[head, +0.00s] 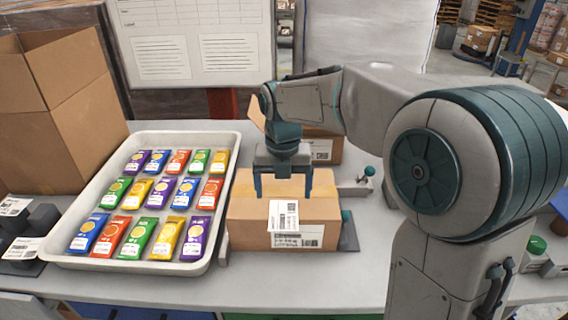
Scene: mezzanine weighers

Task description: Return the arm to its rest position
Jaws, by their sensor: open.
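My gripper (284,186) points straight down over a closed cardboard box (245,218). Its two blue fingers are apart, with no object seen between them. The fingertips are at or just above the box top; I cannot tell if they touch it. The box has yellowish tape on top and a white label (284,215) folded over its upper front edge. My arm (310,100) reaches in from the right, bent, with the forearm over the table.
A white tray (228,180) with several coloured packets stands left of the box. An open carton (60,110) stands at the back left. Another carton (322,150) is behind my gripper. A small device with a green knob (369,171) is right of the box. The table (365,270) is bare at the front right.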

